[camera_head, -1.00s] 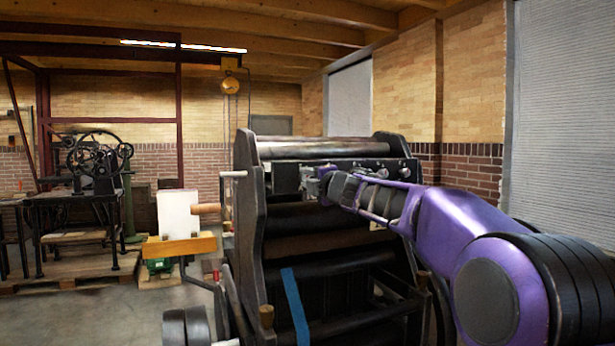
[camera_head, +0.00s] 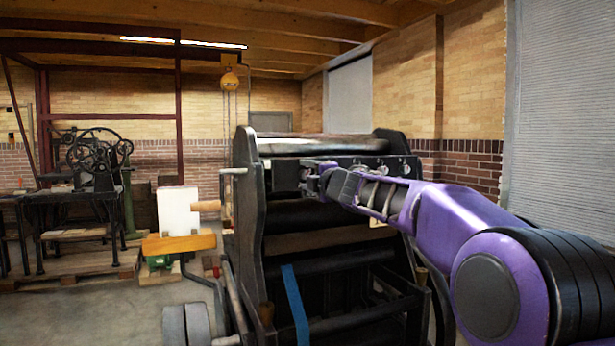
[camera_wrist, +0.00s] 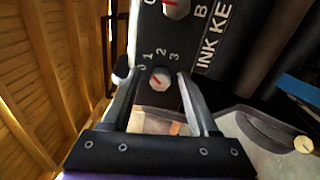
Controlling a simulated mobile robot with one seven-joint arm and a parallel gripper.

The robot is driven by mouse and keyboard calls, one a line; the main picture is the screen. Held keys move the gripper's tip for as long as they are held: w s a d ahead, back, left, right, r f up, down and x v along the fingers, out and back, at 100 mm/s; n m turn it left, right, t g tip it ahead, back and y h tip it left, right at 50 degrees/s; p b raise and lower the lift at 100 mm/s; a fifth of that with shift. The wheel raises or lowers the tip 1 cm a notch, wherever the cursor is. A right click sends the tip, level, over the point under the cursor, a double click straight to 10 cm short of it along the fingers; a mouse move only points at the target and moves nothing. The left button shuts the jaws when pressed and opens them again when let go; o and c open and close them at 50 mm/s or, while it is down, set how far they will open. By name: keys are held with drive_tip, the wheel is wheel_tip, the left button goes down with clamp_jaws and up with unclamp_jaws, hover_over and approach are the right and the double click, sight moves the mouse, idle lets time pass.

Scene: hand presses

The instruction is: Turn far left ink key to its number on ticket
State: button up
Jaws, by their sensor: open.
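My gripper (camera_head: 310,180) is at the left end of the black key panel on the press (camera_head: 245,220), and its fingers are open. White numbers 0, 1, 2 and 3 curve around this key. A second key (camera_wrist: 177,8) with a red line sits higher, near a letter B. In the head view my gripper hides the far left key. I cannot make out a ticket.
The panel carries the lettering "INK KE" (camera_wrist: 214,42), cut off by the view. Another key (camera_head: 405,170) shows at the panel's right end. Rollers (camera_head: 310,146) and the press side frame surround the panel. A white board (camera_head: 178,211) stands left of the press.

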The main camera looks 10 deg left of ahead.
drive_tip(key=b+v, duration=0.3)
drive_tip(key=v, duration=1.4)
drive_tip(key=shift+s, duration=0.15)
